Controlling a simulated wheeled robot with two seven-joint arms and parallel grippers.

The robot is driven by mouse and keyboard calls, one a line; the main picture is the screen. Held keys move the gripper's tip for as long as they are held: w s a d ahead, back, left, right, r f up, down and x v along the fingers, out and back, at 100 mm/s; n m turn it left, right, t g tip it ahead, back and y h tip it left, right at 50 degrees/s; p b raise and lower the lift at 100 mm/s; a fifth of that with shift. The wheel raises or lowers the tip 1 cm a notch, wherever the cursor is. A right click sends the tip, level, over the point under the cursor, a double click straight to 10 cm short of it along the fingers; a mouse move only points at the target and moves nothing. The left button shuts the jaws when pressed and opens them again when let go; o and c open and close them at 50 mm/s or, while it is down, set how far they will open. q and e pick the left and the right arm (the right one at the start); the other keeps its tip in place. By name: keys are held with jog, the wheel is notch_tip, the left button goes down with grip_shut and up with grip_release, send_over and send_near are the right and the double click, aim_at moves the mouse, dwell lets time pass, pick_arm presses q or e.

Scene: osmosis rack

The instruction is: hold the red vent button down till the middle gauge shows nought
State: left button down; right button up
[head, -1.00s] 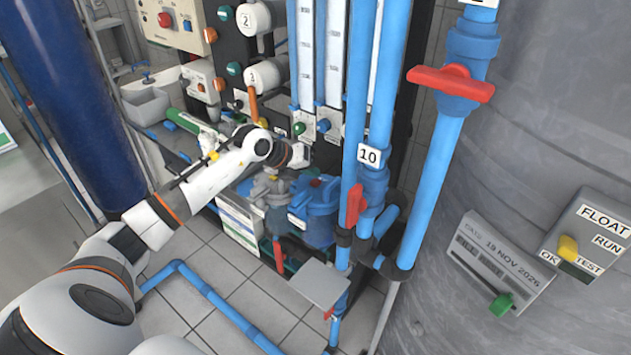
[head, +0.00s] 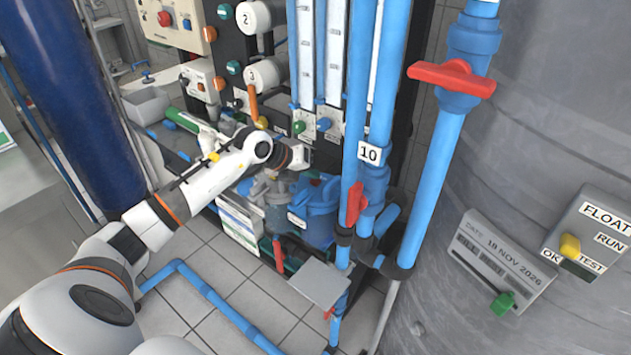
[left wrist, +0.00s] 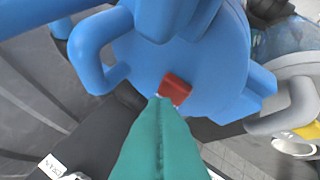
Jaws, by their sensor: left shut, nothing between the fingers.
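The red vent button (left wrist: 174,90) is a small red block on the blue housing (left wrist: 215,65) in the left wrist view. In the head view it is a small red spot (head: 316,182) on top of the blue housing (head: 319,211). My left gripper (left wrist: 158,102) is shut and empty. Its teal fingertips are at the button's near edge; I cannot tell whether they press it. In the head view my wrist (head: 290,155) hangs just above the housing and the fingers are hard to see. No gauge dial can be read in either view.
Blue upright pipes (head: 383,90) with a red handle (head: 355,203) stand close right of the housing. A lower blue pipe (head: 215,298) crosses the tiled floor.

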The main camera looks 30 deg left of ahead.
pick_arm(q)
jog(key=shift+f+b, duration=0.3)
jog(key=shift+f, duration=0.2)
dwell(1.2)
dwell(1.7)
jog(key=shift+r+p, duration=0.7)
jog(key=shift+r, duration=0.25)
notch_tip(320, 180, up, 5)
jog(key=p, duration=0.3)
jog(key=shift+p, duration=0.3)
jog(key=shift+s+f, duration=0.1)
